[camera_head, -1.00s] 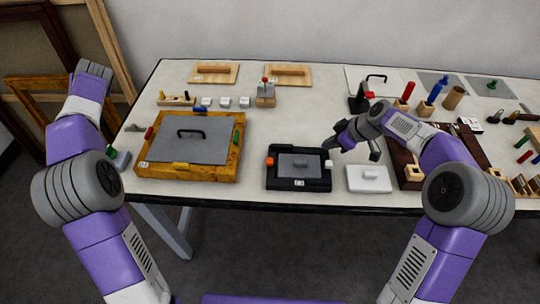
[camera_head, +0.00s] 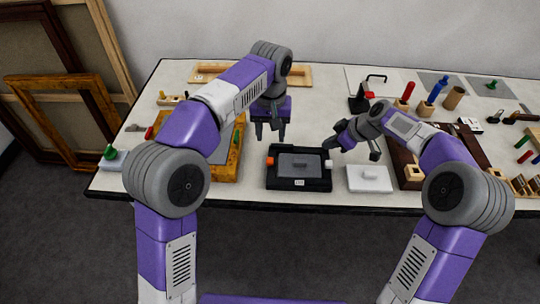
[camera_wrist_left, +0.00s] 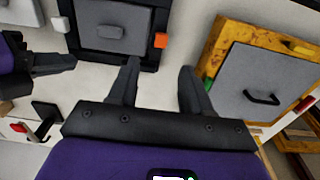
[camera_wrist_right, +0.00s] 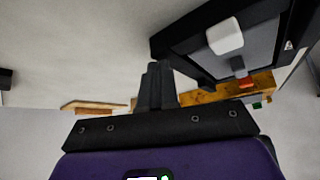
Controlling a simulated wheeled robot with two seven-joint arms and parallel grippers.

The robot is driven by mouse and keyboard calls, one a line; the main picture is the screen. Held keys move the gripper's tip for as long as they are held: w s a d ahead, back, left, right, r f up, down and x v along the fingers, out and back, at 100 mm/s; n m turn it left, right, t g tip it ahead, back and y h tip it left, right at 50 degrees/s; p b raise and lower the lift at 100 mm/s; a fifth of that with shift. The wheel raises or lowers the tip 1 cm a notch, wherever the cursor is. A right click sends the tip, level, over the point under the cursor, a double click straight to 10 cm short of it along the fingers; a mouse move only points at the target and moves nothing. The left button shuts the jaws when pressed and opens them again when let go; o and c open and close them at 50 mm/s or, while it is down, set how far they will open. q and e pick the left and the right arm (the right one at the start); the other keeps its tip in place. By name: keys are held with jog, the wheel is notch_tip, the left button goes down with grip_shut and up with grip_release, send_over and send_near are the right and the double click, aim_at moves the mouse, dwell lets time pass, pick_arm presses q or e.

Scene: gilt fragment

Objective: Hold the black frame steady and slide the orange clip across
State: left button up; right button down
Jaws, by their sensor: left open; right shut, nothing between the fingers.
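The black frame (camera_head: 299,185) lies flat near the table's front edge with a grey panel (camera_head: 300,164) inside it. The orange clip (camera_head: 270,161) sits at its left side; it also shows in the left wrist view (camera_wrist_left: 161,40). A white clip (camera_head: 328,164) sits at its right side and shows large in the right wrist view (camera_wrist_right: 225,36). My left gripper (camera_head: 270,138) points down, open and empty, behind the frame's left corner and apart from the orange clip. My right gripper (camera_head: 329,145) is shut and empty beside the frame's back right corner, close to the white clip.
A gilt wooden frame (camera_head: 227,172) lies to the left, partly hidden by my left arm. A white block (camera_head: 369,179) lies just right of the black frame. Beyond it is a dark brown frame (camera_head: 404,165). The table behind the black frame is fairly clear.

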aim_at(270, 160)
pick_arm(q)
notch_tip(270, 160, down, 10)
jog(key=shift+f, duration=0.25)
grip_shut()
dwell(0.3)
